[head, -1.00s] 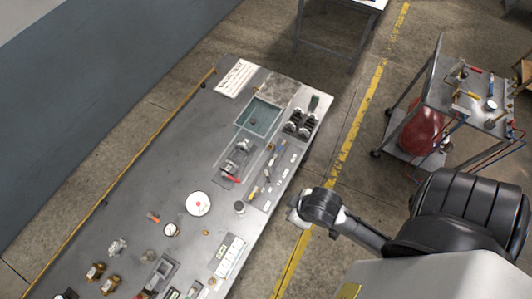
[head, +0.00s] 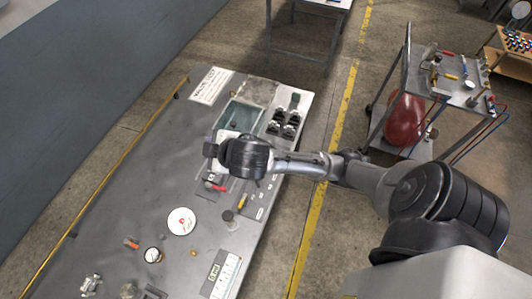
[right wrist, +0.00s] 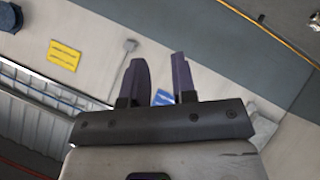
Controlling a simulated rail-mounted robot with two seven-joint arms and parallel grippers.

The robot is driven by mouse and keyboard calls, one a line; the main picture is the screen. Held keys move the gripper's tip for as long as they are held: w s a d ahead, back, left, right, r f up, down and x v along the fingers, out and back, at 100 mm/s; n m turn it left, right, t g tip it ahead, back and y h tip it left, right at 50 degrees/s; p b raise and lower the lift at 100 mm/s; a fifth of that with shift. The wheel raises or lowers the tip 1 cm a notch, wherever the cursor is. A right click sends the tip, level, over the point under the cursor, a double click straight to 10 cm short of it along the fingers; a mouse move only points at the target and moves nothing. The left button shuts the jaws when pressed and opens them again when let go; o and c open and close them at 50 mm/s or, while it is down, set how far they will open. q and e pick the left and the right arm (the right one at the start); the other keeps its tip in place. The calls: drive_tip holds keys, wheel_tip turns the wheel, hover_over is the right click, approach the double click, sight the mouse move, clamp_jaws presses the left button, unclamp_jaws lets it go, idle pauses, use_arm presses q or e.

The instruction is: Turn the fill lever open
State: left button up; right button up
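A red lever handle (head: 216,187) shows on the bench in the head view, just below my right wrist. The fitting it belongs to is mostly hidden behind my right arm, so I cannot tell how the lever is set. My right gripper (head: 209,150) is over the bench near the tray's lower edge, seen only in part there. In the right wrist view my right gripper (right wrist: 159,82) has its two dark fingers apart with nothing between them. It faces a wall, and no lever shows in that view. My left gripper is not in view.
The bench (head: 110,210) holds a blue-green tray (head: 243,116), a rack with black items (head: 285,122), a white round dial (head: 182,221) and a lettered sign (head: 212,86). A cart (head: 455,85) with a red tank (head: 404,122) stands at the right.

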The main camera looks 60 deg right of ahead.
drive_tip(key=w+d+f+g+h+b, duration=0.2)
drive_tip(key=w+d+f+b, duration=0.15)
drive_tip(key=d, duration=0.45)
drive_tip(key=w+d+f+g+h+b, duration=0.1)
drive_tip(key=w+d+f+g+b, duration=0.25)
drive_tip(key=d, duration=0.55)
drive_tip(key=s+d+f+m+g, duration=0.2)
drive_tip(key=s+d+f+m, duration=0.15)
drive_tip(key=d+f, duration=0.5)
drive_tip(key=s+d+f+m+g+y, duration=0.2)
drive_tip(key=s+d+f+m+g, duration=0.15)
drive_tip(key=f+m, duration=0.45)
drive_tip(key=f+m+y, duration=0.1)
drive_tip(key=f+m, duration=0.2)
drive_tip(key=f, duration=0.1)
drive_tip(key=a+f+m+y, duration=0.1)
drive_tip(key=f+m, duration=0.3)
drive_tip(key=a+f+m, duration=0.1)
drive_tip(key=f+m, duration=0.3)
drive_tip(key=f, duration=0.1)
drive_tip(key=shift+f+y+b, duration=0.1)
drive_tip(key=shift+y+b, duration=0.3)
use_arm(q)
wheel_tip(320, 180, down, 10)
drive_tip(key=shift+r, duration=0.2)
use_arm(e)
drive_tip(key=shift+c, duration=0.3)
